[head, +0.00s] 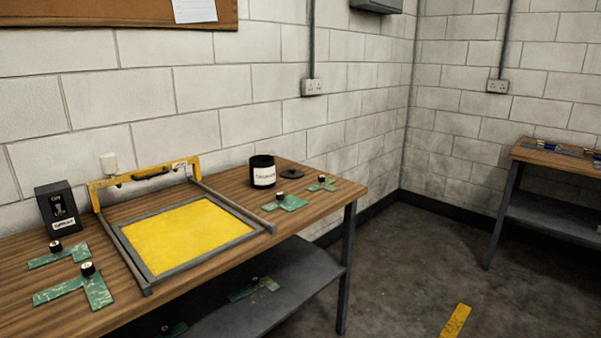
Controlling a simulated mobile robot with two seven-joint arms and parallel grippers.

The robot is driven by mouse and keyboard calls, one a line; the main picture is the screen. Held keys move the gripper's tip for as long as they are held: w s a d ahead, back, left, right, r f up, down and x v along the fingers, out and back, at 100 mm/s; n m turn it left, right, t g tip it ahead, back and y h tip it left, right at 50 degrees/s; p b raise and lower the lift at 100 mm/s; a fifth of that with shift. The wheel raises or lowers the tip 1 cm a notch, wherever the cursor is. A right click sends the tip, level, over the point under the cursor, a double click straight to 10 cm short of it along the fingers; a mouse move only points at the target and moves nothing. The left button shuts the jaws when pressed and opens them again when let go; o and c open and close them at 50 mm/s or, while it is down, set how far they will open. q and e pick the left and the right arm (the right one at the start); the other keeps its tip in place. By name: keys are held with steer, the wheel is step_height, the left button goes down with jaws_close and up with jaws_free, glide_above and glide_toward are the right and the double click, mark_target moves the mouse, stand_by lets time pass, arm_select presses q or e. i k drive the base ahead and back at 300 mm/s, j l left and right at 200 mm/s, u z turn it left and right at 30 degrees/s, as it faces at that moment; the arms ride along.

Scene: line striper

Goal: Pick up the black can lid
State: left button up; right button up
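A flat, round, dark lid (291,172) lies on the wooden workbench (330,191), near its back right part. It looks black or dark brown and has a small raised middle. A black can (262,171) with a white label stands upright just left of the lid, and a small gap seems to separate them. The label's writing is too small to read. Neither of my grippers is in the head view.
A yellow panel in a grey rail frame (185,272) takes up the bench's middle, with a yellow gantry (145,183) behind. Green plates with black knobs (285,203) lie in front of the can and lid. A black box (58,207) stands left. The floor at right is mostly clear.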

mark_target(291, 173)
steer(key=i+l+z, duration=0.15)
steer(key=i+l, duration=0.25)
steer(key=i, duration=0.15)
steer(key=i+l+z, duration=0.15)
steer(key=i+l, duration=0.15)
steer(key=i, duration=0.25)
